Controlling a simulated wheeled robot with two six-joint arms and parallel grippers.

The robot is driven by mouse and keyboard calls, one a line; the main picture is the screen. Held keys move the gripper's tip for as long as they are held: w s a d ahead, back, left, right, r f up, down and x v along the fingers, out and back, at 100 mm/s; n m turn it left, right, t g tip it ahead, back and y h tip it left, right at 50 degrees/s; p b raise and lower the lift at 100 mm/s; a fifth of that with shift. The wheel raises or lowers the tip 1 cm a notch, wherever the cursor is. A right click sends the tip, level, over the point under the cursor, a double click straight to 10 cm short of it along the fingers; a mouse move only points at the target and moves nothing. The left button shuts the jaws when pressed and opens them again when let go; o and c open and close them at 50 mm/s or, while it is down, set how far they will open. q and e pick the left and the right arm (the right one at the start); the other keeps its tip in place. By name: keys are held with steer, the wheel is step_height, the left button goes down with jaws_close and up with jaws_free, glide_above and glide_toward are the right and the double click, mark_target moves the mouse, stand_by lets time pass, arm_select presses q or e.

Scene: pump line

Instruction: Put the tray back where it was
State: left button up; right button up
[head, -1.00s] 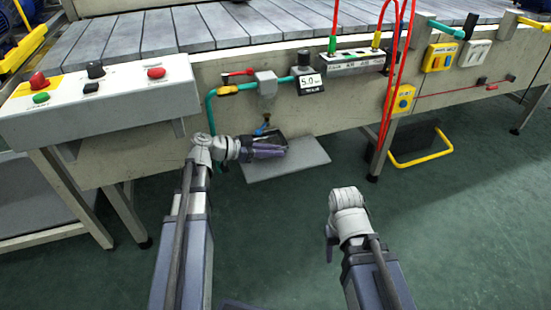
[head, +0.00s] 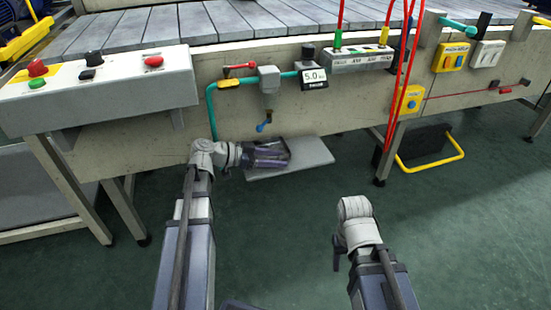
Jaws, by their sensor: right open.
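A flat light-grey tray (head: 312,158) is low under the front edge of the bench, below the blue-handled drain valve. My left gripper (head: 278,154) reaches over the tray's left part and covers some of it. Its dark fingers overlap the tray in the picture. I cannot tell whether they grip it, or whether the tray rests on the floor. My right gripper (head: 357,211) is open and apart from the tray, over the floor to the right. Its fingertips are mostly hidden behind its own wrist.
The drain valve (head: 264,126) hangs from the bench above the tray. Red cables (head: 395,110) run down the bench front. A black unit with a yellow bar (head: 432,160) stands under the bench at right. A control box (head: 100,95) juts out at left. Floor in front is clear.

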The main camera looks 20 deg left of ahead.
arm_select(q)
steer(key=shift+r, duration=0.25)
steer(key=p+v, duration=0.4)
steer(key=v, duration=0.8)
steer(key=shift+f, duration=0.1)
